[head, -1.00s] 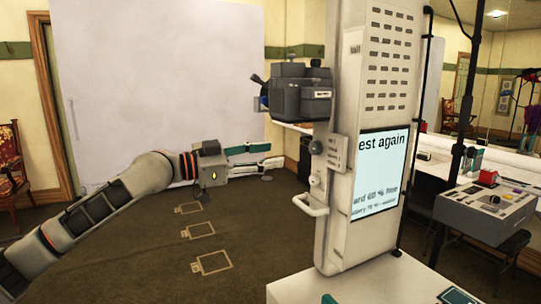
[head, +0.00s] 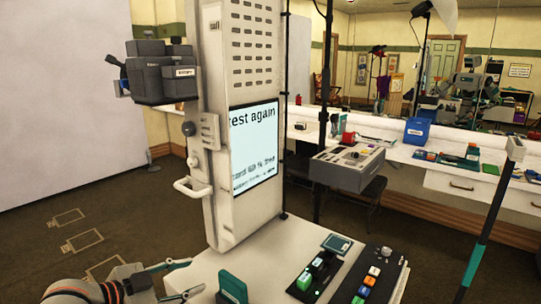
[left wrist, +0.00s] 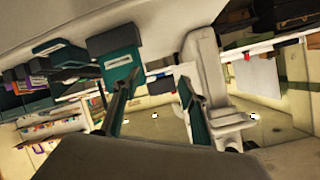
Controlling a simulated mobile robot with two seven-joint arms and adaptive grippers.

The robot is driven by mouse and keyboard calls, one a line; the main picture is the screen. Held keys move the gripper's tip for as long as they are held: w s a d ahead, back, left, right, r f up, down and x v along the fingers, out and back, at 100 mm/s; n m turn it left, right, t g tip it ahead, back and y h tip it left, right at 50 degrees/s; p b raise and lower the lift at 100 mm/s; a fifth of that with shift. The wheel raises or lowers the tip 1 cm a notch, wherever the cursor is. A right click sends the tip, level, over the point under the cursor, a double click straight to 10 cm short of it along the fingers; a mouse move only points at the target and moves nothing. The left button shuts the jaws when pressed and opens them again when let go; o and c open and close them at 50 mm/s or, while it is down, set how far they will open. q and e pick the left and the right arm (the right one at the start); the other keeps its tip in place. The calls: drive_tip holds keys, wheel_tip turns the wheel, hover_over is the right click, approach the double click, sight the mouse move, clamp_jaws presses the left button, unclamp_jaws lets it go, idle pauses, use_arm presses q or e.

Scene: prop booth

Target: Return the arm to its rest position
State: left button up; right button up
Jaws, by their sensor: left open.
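My left gripper (head: 193,277) is at the lower left of the head view, low beside the front left edge of the white base (head: 235,262) of the tall machine. Its two thin fingers are spread apart with nothing seen between them. In the left wrist view the dark and teal fingers (left wrist: 155,85) also stand apart, with no object held. Part of my left arm is cut off by the bottom edge of the head view. My right gripper is not in view.
The tall white column (head: 225,140) with its screen (head: 254,145) stands close beyond the gripper. A teal block (head: 233,288) and button panels (head: 370,280) are on the base. A slim pole (head: 490,225) rises at right. Floor at left is open.

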use_arm(q)
drive_tip(key=s+a+f+n+g+y, duration=0.1)
drive_tip(key=s+a+f+y, duration=0.15)
drive_tip(key=s+f, duration=0.4)
drive_tip(key=s+a+f+n+y, duration=0.1)
drive_tip(key=s+f+y, duration=0.2)
drive_tip(key=s+f, duration=0.3)
drive_tip(key=s+a+f+n+g+y, duration=0.2)
drive_tip(key=s+a+f+y, duration=0.1)
drive_tip(key=s+a, duration=0.4)
drive_tip(key=s+a+f+n+g+y, duration=0.1)
drive_tip(key=s+a+f+n+y, duration=0.2)
drive_tip(key=s+a, duration=0.45)
drive_tip(key=d+f+n+t+h+p, duration=0.1)
drive_tip(key=d+f+t+h+p, duration=0.1)
drive_tip(key=d, duration=0.7)
drive_tip(key=w+d+f+n+t+h+p, duration=0.1)
drive_tip(key=d+f+t+h+p, duration=0.1)
drive_tip(key=d+f+h, duration=0.2)
drive_tip(key=d+f, duration=0.2)
drive_tip(key=d, duration=0.2)
drive_tip(key=shift+d, duration=0.4)
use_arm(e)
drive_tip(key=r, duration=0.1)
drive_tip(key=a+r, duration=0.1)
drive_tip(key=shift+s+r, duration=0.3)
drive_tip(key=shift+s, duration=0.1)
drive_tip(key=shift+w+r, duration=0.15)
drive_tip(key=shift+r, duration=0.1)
